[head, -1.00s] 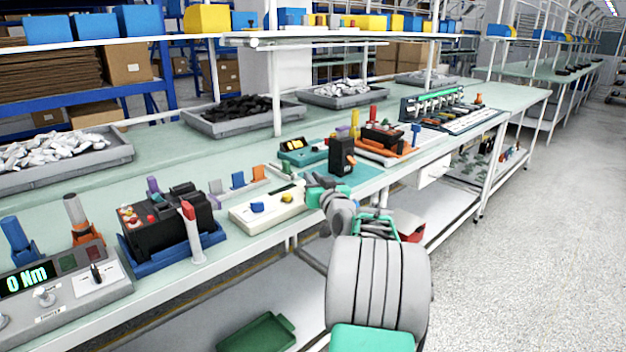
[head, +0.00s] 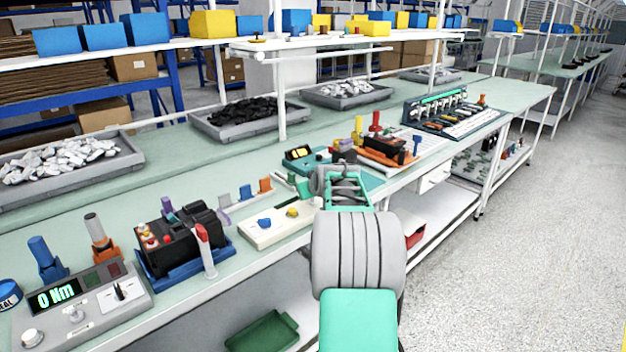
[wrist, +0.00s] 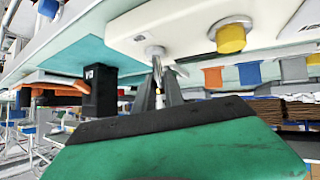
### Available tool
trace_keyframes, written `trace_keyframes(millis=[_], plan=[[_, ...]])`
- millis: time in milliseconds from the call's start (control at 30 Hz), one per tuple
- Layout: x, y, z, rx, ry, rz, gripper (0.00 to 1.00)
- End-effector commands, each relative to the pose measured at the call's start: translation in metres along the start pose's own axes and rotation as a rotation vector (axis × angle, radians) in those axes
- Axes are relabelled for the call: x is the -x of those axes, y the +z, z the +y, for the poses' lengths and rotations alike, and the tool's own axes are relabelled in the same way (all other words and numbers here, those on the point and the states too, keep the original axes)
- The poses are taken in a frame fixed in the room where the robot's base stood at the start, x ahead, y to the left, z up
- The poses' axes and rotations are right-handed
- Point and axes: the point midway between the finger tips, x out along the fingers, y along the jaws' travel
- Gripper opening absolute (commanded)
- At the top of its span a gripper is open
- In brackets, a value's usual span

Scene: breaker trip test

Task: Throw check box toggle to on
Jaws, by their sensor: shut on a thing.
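The check box (head: 275,230) is a cream box near the front edge of the bench in the head view, with a blue knob (head: 264,223) and a yellow knob (head: 292,212) on top. My arm covers its right end. In the wrist view the box (wrist: 190,25) hangs across the top of the picture, with the yellow knob at the right. A small metal toggle (wrist: 154,52) sticks out of its face. My gripper (wrist: 160,88) is shut on the toggle's lever between its narrow dark fingers. The fingertips are hidden in the head view.
A black block (wrist: 100,92) stands on a teal mat close to the box in the wrist view. Left of the box in the head view are a black battery (head: 182,240) in a blue tray and a torque meter (head: 80,300). Small coloured clips stand behind the box.

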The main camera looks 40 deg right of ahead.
Motion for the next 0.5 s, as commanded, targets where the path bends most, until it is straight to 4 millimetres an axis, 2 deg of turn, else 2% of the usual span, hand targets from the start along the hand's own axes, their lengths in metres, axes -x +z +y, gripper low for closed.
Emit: trace_keyframes(millis=[67,500], plan=[[0.001,-0.006,-0.002,0.021,0.000,-0.048,0.00],[-0.009,-0.002,-0.005,0.082,0.015,-0.198,0.00]])
